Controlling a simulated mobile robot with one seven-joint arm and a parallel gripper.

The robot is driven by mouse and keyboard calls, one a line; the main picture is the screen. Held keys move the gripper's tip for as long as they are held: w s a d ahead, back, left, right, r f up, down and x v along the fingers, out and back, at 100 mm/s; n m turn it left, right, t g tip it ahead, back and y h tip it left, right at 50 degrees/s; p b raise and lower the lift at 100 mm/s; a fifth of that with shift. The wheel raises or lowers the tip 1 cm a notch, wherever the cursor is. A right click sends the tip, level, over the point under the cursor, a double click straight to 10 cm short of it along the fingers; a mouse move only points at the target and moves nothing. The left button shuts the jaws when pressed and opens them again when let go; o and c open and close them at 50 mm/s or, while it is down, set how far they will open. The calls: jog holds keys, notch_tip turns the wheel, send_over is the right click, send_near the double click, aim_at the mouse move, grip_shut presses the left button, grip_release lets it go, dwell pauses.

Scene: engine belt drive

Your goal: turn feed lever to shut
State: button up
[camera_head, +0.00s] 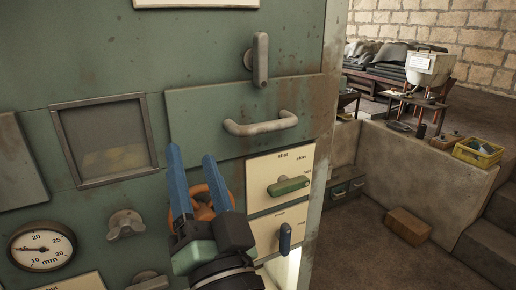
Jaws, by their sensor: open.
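A lever with a green handle (290,186) is on a cream plate (259,171) on the green machine front. The plate reads "shut" at the top, with other small labels at upper right and right that are hard to read. No label names it as the feed lever, but its plate carries the word "shut". My gripper (191,153) has two blue fingers, spread apart and empty. It is left of the green lever, apart from it in the picture, in front of an orange handwheel (219,192) that it partly hides.
Below, a dark blue lever (285,238) hangs down on a second plate. A drawer-like panel with a grey handle (261,123) is above the green lever. A grey latch (261,60), a window (104,138) and a gauge (42,247) are nearby.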

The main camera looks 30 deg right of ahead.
jog(key=s+d+f+m+g+h+p, duration=0.2)
jog(key=d+f+m+g+h+p, duration=0.1)
jog(key=d+f+m+p, duration=0.4)
jog(key=m+g+h+p, duration=0.2)
jog(key=m+g+p, duration=0.1)
jog(key=m+p, duration=0.35)
send_near(290, 190)
jog(key=shift+m, duration=0.35)
jog(key=p+x, duration=0.1)
jog(key=x, duration=0.7)
jog(key=shift+w+d, duration=0.2)
jog(key=shift+w, duration=0.1)
grip_shut()
